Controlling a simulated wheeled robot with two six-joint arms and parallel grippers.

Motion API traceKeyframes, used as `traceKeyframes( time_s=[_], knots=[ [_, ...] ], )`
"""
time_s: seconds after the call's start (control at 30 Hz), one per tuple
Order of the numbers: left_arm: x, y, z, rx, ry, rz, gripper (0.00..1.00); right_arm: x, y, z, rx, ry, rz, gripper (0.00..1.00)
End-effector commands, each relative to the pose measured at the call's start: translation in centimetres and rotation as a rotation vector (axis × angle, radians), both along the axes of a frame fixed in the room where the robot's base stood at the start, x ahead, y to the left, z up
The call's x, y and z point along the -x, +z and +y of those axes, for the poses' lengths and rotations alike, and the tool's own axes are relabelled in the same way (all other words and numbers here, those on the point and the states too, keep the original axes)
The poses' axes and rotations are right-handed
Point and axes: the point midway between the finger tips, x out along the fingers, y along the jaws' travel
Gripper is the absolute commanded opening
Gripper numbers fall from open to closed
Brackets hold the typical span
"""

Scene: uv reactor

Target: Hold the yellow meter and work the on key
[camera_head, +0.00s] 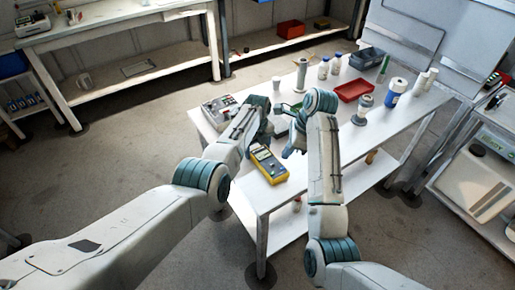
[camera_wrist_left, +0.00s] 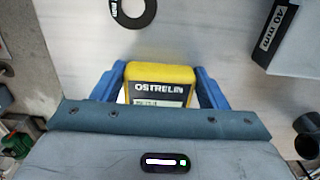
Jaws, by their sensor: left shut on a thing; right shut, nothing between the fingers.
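The yellow meter (camera_head: 270,167) has a dark face and is at the near left end of the white table, tilted in the picture. In the left wrist view its yellow end (camera_wrist_left: 160,75) with a lettered label sits between the two blue fingers. My left gripper (camera_head: 262,140) is shut on the meter's far end. I cannot tell whether the meter touches the tabletop. My right gripper (camera_head: 292,148) is shut and empty, just right of the meter and apart from it. The on key is too small to make out.
The white table (camera_head: 375,135) holds a grey instrument (camera_head: 217,108), a red tray (camera_head: 354,90), a blue-labelled bottle (camera_head: 394,92) and several white bottles towards the back.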

Motion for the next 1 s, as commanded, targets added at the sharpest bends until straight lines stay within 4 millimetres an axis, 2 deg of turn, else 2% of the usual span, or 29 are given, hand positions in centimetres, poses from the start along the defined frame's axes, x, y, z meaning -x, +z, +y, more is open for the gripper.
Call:
traceKeyframes(
  time_s=[0.83, 1.0],
  knots=[
    [0.03, -0.03, -0.01, 0.001, 0.0, 0.001, 0.37, 0.0, -0.01, 0.0, -0.001, 0.002, -0.001, 0.0],
    [0.03, -0.04, -0.01, 0.001, 0.0, 0.001, 0.37, -0.04, -0.1, 0.49, -0.071, 0.097, -0.072, 0.0]
  ],
)
